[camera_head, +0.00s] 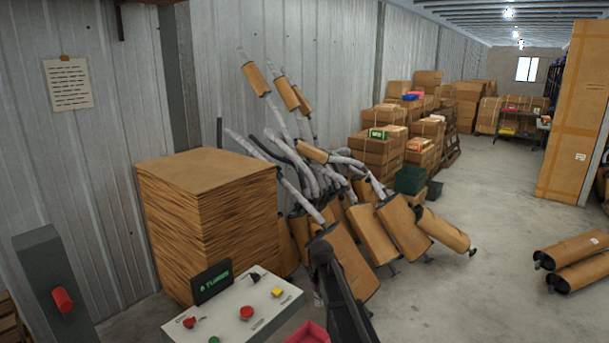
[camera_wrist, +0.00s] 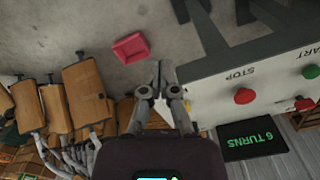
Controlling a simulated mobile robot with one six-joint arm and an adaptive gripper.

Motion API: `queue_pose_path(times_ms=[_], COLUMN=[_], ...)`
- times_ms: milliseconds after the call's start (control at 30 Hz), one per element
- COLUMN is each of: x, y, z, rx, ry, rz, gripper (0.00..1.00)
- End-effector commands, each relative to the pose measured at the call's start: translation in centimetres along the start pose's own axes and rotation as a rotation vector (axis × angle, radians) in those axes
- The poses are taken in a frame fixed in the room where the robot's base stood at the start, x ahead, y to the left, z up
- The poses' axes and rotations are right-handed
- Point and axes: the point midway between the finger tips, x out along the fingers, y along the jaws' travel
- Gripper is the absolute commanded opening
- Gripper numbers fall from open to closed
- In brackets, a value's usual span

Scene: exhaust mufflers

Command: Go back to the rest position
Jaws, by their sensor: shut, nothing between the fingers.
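My gripper (camera_wrist: 157,78) shows in the wrist view with its fingers together and nothing between them. It is beside the edge of the white control panel (camera_wrist: 212,82), apart from the red STOP button (camera_wrist: 244,96). In the head view, a dark part of my arm rises at the lower middle, right of the control panel (camera_head: 231,322); the fingertips cannot be made out there. The panel's display (camera_head: 213,281) reads 6 TURNS in green.
Mufflers wrapped in cardboard (camera_head: 352,256) lean in a heap by the wall, behind my arm. A cardboard stack (camera_head: 205,230) stands behind the panel. A red bin (camera_wrist: 130,47) is on the floor near the panel. Open floor (camera_head: 480,220) lies to the right.

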Motion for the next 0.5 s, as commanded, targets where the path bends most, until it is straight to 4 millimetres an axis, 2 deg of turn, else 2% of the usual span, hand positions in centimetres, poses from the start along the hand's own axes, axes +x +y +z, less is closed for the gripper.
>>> queue_pose_path(times_ms=[33, 100, 400, 500], x=[0.6, 1.0, 2.6, 3.0], y=[-0.1, 0.1, -0.2, -0.6], z=[3.5, 6.7, 19.7, 23.1], rx=[0.042, 0.099, 0.343, 0.409], ry=[0.0, -0.001, -0.003, -0.003], rz=[0.0, 0.0, 0.0, 0.0], gripper=[0.0, 0.0, 0.0, 0.0])
